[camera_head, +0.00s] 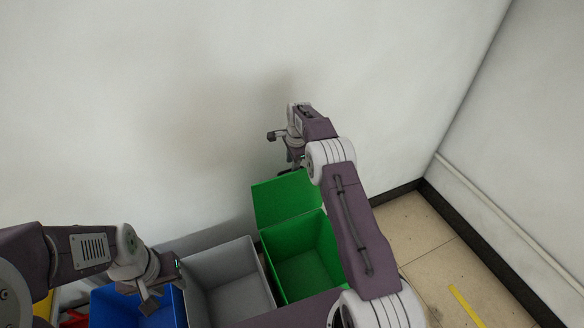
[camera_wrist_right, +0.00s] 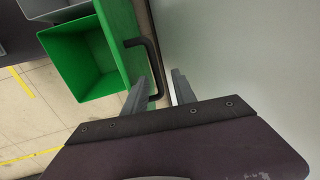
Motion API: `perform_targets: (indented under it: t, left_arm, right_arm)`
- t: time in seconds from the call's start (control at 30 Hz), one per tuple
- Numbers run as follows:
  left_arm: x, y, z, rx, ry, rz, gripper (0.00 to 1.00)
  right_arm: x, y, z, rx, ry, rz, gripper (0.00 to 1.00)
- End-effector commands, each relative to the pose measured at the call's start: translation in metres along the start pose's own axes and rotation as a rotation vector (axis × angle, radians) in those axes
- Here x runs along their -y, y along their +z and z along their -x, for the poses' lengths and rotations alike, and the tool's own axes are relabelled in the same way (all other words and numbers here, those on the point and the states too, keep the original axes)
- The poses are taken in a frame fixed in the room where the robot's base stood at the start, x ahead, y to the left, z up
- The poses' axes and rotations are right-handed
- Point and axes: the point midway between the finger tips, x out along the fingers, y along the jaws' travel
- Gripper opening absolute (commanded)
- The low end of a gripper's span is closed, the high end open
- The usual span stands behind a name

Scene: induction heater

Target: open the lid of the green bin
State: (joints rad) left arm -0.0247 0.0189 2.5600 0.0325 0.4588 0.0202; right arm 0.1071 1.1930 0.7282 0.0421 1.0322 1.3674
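The green bin (camera_head: 304,272) stands open at the right end of a row of bins, and its inside looks empty. Its green lid (camera_head: 285,200) is swung up and back toward the wall. In the right wrist view the lid (camera_wrist_right: 118,30) has a dark bar handle (camera_wrist_right: 152,58). My right gripper (camera_wrist_right: 160,75) is behind the lid, with its fingers apart. The handle's lower end lies between or just beyond the fingers; contact cannot be told. My left gripper (camera_head: 146,300) hangs over the blue bin, and its finger gap is unclear.
A grey bin (camera_head: 226,283) stands left of the green one, then a blue bin (camera_head: 108,308), with red and yellow bins partly hidden at the far left. A white wall (camera_head: 180,110) is close behind. Tiled floor (camera_head: 420,235) is clear on the right.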

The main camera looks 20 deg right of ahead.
Motion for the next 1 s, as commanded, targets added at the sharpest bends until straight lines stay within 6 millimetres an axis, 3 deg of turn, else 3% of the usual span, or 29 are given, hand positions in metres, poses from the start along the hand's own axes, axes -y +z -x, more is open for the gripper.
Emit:
perform_targets:
  t: [0.1, 0.27, 0.8, 0.87, 0.97, 1.0]
  left_arm:
    - [0.0, 0.0, 0.001, 0.0, 0.0, 0.0, 0.36]
    - [0.0, 0.0, 0.002, 0.0, 0.0, 0.0, 0.36]
    - [0.0, 0.0, 0.003, 0.0, 0.0, 0.0, 0.36]
    - [0.0, -0.001, 0.004, 0.0, 0.0, 0.0, 0.36]
    - [0.0, -0.001, 0.008, 0.0, 0.0, 0.0, 0.36]
    - [0.0, -0.001, 0.01, 0.0, 0.0, 0.0, 0.36]
  right_arm:
    - [0.001, 0.0, 0.027, 0.0, -0.001, 0.0, 0.33]
    - [0.0, -0.001, 0.048, 0.001, 0.002, 0.0, 0.33]
    - [0.002, 0.002, 0.055, 0.001, 0.0, 0.004, 0.33]
    - [0.008, 0.004, 0.068, -0.002, -0.022, 0.009, 0.33]
    - [0.024, 0.01, 0.108, -0.011, -0.085, 0.025, 0.33]
    - [0.026, 0.016, 0.131, -0.011, -0.103, 0.035, 0.33]
